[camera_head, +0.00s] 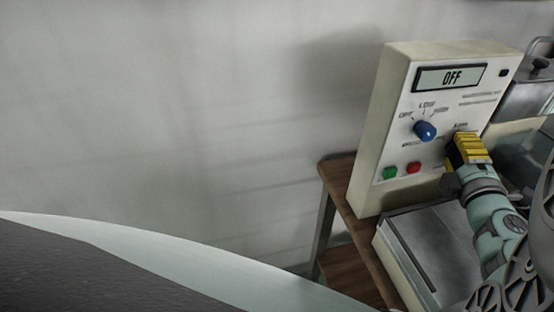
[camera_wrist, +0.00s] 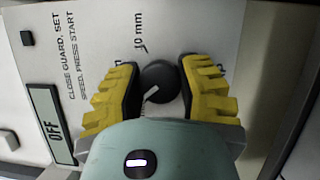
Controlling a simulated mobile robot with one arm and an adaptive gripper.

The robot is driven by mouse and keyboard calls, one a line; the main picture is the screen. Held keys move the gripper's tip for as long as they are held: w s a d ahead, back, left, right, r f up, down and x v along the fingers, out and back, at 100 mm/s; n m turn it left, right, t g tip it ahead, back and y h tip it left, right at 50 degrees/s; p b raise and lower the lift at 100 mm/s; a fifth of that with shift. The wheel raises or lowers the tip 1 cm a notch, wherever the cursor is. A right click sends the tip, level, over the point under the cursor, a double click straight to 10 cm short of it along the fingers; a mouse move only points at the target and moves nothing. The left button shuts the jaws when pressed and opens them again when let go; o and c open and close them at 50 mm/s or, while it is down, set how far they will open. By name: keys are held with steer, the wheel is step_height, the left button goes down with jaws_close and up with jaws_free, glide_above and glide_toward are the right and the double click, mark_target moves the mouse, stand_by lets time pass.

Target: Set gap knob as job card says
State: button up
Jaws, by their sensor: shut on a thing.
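The black gap knob (camera_wrist: 160,82) is on the control panel (camera_wrist: 95,45). It sits between my gripper's two yellow fingers, and its white pointer line points to the lower left in the wrist view. A "10 mm" label (camera_wrist: 140,30) is above the knob there; other labels beside it are partly hidden by the fingers. My gripper (camera_wrist: 160,88) is shut on the knob. In the head view my gripper (camera_head: 468,150) is at the panel's right side and hides the knob. I cannot make out a job card in either view.
The panel display (camera_head: 450,78) reads OFF. A blue knob (camera_head: 425,131) with a speed scale, a green button (camera_head: 390,173) and a red button (camera_head: 414,168) are left of my gripper. A metal tray (camera_head: 415,250) lies below the panel. A wooden bench (camera_head: 345,190) stands beneath.

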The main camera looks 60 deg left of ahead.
steer(key=f+n+b, duration=0.1)
steer(key=n+b, duration=0.1)
steer(key=b, duration=0.2)
steer(key=shift+y, duration=0.4)
steer(key=n+b, duration=0.2)
steer(key=b, duration=0.1)
steer(key=shift+r+y, duration=0.3)
steer(key=shift+r+n, duration=0.15)
steer(key=shift+n, duration=0.15)
steer(key=o, duration=1.2)
steer(key=shift+r, duration=0.2)
